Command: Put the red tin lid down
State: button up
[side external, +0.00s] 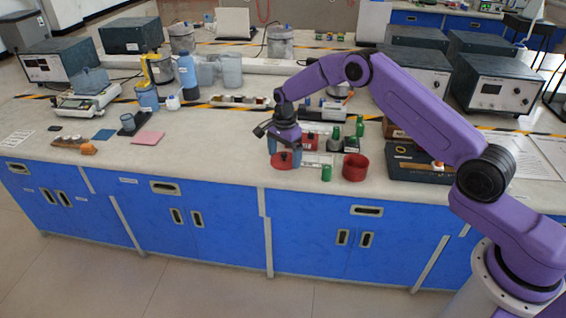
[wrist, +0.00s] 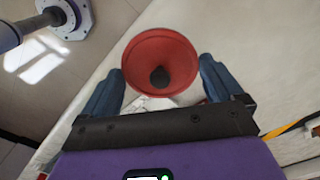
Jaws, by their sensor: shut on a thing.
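The red tin lid (wrist: 140,62) is round, with a dark knob in its middle. It sits between the two blue fingers of my gripper (wrist: 160,70) in the wrist view. In the side view the lid (side external: 282,162) shows low between the fingers of my gripper (side external: 284,152), close over the bench near its front edge. My gripper is shut on the lid. I cannot tell whether the lid touches the bench top. An open red tin (side external: 355,169) stands to the right of my gripper.
A small green cylinder (side external: 326,173) stands between my gripper and the tin. A dark tray (side external: 410,172) lies right of the tin. The white bench top (side external: 215,160) left of my gripper is clear.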

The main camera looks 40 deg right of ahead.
aim_at(283, 163)
jog(key=shift+w+f, duration=0.2)
jog(key=shift+f, duration=1.65)
jog(key=shift+f, duration=0.15)
jog(key=o, duration=0.7)
jog(key=shift+c, duration=0.2)
notch_tip(283, 163, up, 12)
jog(key=shift+r, duration=0.15)
jog(key=shift+a, duration=0.1)
